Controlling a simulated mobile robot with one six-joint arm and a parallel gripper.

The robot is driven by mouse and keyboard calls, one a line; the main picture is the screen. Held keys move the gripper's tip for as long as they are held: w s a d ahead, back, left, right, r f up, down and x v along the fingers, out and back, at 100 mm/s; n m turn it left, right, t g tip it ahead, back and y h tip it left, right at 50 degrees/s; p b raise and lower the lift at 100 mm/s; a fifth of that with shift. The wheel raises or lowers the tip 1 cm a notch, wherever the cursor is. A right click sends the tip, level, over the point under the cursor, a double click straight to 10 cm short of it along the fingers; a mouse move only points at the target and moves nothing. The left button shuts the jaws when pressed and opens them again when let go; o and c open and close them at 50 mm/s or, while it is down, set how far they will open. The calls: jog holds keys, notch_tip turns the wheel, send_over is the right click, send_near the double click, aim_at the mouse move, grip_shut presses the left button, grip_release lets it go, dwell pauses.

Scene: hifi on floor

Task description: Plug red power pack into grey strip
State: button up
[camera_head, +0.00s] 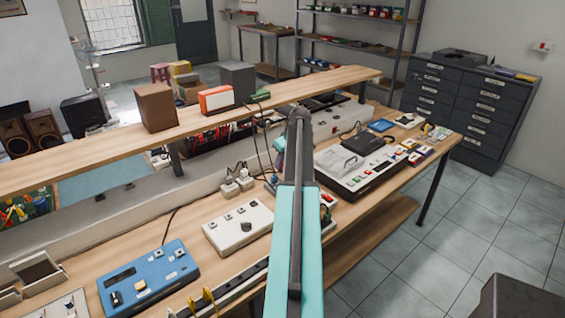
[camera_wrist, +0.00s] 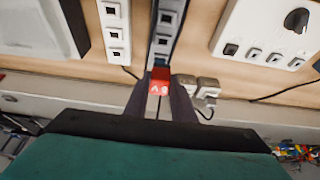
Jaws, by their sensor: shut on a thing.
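My gripper (camera_wrist: 160,92) is shut on the red power pack (camera_wrist: 160,78), which shows between the two dark fingers in the wrist view. The pack has pale marks on its near face. A grey strip (camera_wrist: 165,32) with a row of sockets runs away from just beyond the pack. The pack overlaps the near end of this strip in the picture; I cannot tell whether they touch or whether the pack is in a socket. In the head view my arm crosses the bench and hides the gripper and most of this spot.
A paler socket strip (camera_wrist: 115,32) lies to the left. Pale adapters (camera_wrist: 203,86) with cords sit close on the right, beside a white box with a black knob (camera_wrist: 265,30). In the head view, a blue device (camera_head: 148,278) and a raised shelf (camera_head: 80,148) flank the bench.

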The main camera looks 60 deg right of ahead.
jog(key=shift+f+b, duration=1.55)
jog(key=shift+f, duration=2.15)
jog(key=shift+s, duration=0.15)
jog(key=shift+f+b, duration=0.75)
jog(key=shift+f, duration=0.25)
dwell(3.2)
